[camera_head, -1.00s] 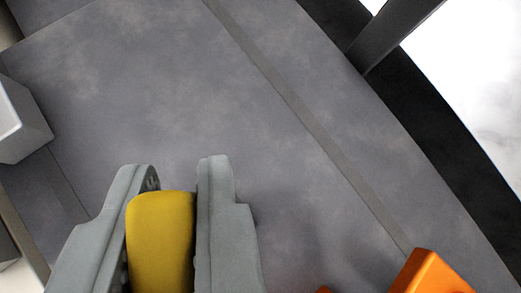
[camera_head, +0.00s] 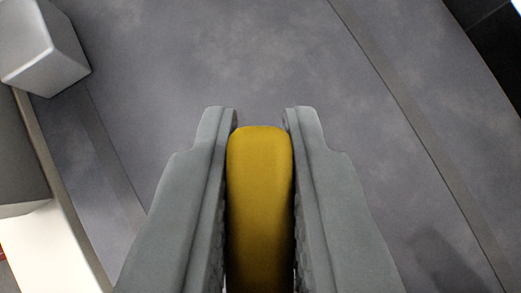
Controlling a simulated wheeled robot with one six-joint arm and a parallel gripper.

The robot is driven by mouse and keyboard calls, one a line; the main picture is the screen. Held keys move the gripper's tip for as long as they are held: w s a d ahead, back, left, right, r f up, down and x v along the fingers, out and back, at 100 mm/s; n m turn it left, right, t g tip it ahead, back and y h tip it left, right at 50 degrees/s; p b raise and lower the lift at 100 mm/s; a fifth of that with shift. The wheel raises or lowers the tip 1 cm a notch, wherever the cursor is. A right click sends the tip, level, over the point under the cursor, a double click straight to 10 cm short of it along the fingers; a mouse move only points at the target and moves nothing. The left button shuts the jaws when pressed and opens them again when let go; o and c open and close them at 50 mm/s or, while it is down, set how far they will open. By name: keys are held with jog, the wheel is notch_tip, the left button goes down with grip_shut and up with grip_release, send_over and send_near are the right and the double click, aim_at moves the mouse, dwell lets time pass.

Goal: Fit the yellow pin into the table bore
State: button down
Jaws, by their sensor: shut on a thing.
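The yellow pin (camera_head: 259,200) is a rounded yellow block upright in the middle of the view, its lower end cut off by the frame. My gripper (camera_head: 260,120) has its two grey fingers on either side of the pin and is shut on it. The pin's top end sits roughly level with the fingertips. The table bore is not visible in this view.
A grey floor (camera_head: 290,60) with darker strips fills most of the view and is clear ahead of the fingers. A light grey block (camera_head: 45,50) stands at the upper left. A pale edge and grey body (camera_head: 20,160) lie at the left. A dark band is at the upper right.

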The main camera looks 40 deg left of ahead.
jog(key=shift+f, duration=0.65)
jog(key=shift+f, duration=2)
dwell(1.2)
jog(key=c, duration=1.3)
grip_release()
jog(key=shift+f, duration=0.1)
jog(key=v, duration=1.7)
jog(key=shift+s, duration=0.2)
jog(key=s+d+f+m+t+h, duration=0.1)
jog(key=s+d+m+t+h, duration=0.1)
jog(key=s, duration=0.6)
jog(key=s+d+f+m+t+h, duration=0.1)
jog(key=s+d+m+t+h, duration=0.1)
jog(key=s+d+t, duration=0.3)
jog(key=s+d+f+m+t+h, duration=0.1)
jog(key=s+d+m+t, duration=0.2)
jog(key=s, duration=1)
jog(key=shift+s+d+f+m+t+h, duration=0.15)
jog(key=shift+d+m+h, duration=0.1)
jog(key=shift+d, duration=0.65)
jog(key=shift+d+r+m+t+h, duration=0.15)
jog(key=shift+d+m, duration=0.1)
jog(key=shift+d, duration=0.65)
